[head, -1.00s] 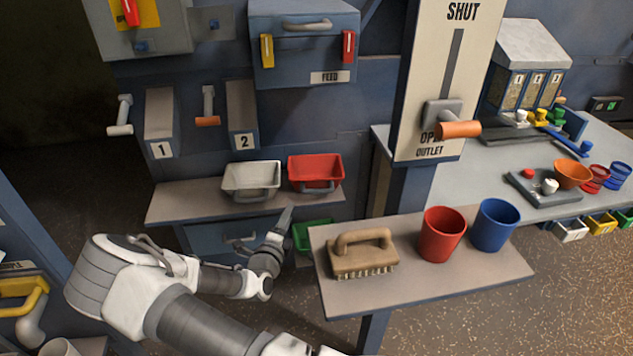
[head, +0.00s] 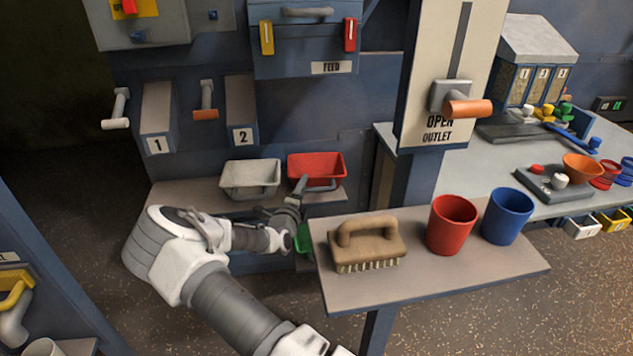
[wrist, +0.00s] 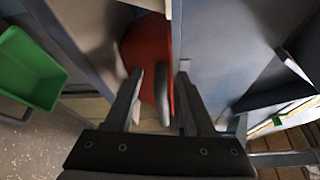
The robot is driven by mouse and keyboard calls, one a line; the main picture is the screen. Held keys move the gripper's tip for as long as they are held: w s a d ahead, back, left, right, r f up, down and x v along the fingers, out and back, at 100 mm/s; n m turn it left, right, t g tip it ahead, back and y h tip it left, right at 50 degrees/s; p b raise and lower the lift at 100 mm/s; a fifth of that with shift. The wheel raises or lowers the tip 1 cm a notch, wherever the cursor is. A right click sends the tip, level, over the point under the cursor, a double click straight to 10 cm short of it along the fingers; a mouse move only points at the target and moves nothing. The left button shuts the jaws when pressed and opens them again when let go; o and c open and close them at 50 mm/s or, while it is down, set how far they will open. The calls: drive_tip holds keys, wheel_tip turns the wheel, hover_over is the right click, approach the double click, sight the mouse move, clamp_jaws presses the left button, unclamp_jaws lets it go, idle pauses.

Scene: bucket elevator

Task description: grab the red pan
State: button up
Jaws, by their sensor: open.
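The red pan (head: 316,167) sits on the shelf at the right of a white pan, with a grey handle at its front. In the wrist view the red pan (wrist: 143,45) is straight ahead, and its grey handle (wrist: 161,85) shows between the two fingers. My gripper (wrist: 155,78) is open, with a finger on each side of the handle. I cannot tell whether either finger touches it. In the head view my gripper (head: 298,186) is at the front of the red pan, and partly covers the handle.
The white pan (head: 250,178) stands close at the left on the shelf (head: 185,194). A green bin (wrist: 30,70) is below. A nearer ledge (head: 440,278) at the right holds a brush (head: 367,243), a red cup (head: 451,224) and a blue cup (head: 507,215).

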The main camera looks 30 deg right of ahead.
clamp_jaws()
drive_tip(key=shift+r, duration=0.2)
idle(0.4)
